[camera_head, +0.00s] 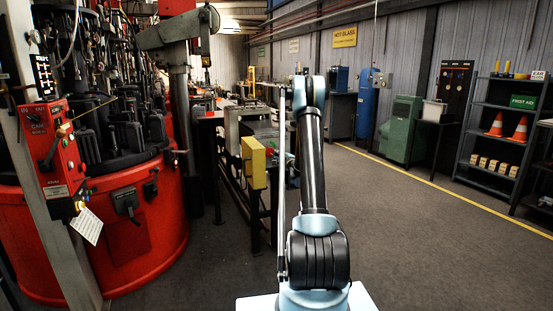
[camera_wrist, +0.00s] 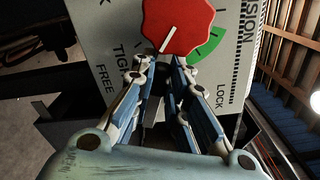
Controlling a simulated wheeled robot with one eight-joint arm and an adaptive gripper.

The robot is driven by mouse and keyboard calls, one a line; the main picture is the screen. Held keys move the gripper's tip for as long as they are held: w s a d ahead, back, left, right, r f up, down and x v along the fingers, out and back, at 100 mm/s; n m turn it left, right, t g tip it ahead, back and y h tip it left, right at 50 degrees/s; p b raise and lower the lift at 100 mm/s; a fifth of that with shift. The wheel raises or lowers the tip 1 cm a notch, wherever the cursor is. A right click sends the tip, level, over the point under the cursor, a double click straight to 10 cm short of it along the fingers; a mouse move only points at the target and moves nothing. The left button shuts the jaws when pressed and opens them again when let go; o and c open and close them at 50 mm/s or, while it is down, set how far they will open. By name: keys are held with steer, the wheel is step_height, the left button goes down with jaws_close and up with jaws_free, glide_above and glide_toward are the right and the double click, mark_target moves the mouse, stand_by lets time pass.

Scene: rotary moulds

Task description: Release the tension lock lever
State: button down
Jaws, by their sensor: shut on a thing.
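In the wrist view, a red many-sided knob (camera_wrist: 178,25) with a white pointer line stands in front of a pale label panel (camera_wrist: 105,20). The panel reads "FREE", "TIGH…", "LOCK" and part of "TENSION", with a green arc right of the knob. My gripper (camera_wrist: 159,70) has its fingertips at the knob's lower edge. It is shut on the tension lock lever, whose gripped part is mostly hidden between the fingers; the red knob seems to belong to it. The pointer line slants down to the left. In the head view my arm hides the gripper.
A red rotary machine (camera_head: 140,235) with a red control box (camera_head: 52,150) stands at left. A yellow box (camera_head: 253,163) is by the conveyor, left of my arm. A green cabinet (camera_head: 401,130) and shelves (camera_head: 505,130) stand at right. The floor right of my arm is clear.

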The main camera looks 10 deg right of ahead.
steer(key=shift+a, duration=0.1)
steer(key=c, duration=1.6)
jaws_free()
steer(key=shift+o, duration=0.2)
steer(key=shift+s, duration=0.1)
steer(key=v, duration=1.2)
